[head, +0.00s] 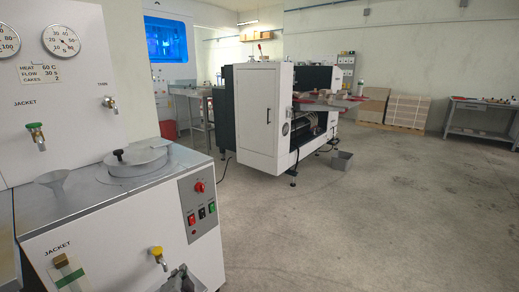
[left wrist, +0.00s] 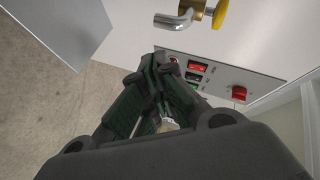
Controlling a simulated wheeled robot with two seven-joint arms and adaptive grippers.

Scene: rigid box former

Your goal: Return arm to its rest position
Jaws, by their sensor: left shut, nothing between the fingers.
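My left gripper (head: 182,278) shows in part at the bottom edge of the head view, in front of the white machine (head: 120,238). It is just below and right of a tap with a yellow handle (head: 157,252). In the left wrist view the gripper (left wrist: 166,62) has its dark fingers brought together at the tips, with nothing seen held. The yellow-handled tap (left wrist: 188,16) is beyond the fingertips there, apart from them. The machine's switch panel (left wrist: 215,75) is behind the fingers, with a red knob (left wrist: 239,91) to the right. My right gripper is not in view.
The machine's top carries a round lid (head: 137,160) and a funnel (head: 66,184). A green-handled tap (head: 37,136) and two gauges are on its upright panel. A large white machine (head: 262,120) stands farther back. Open concrete floor (head: 370,220) lies to the right.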

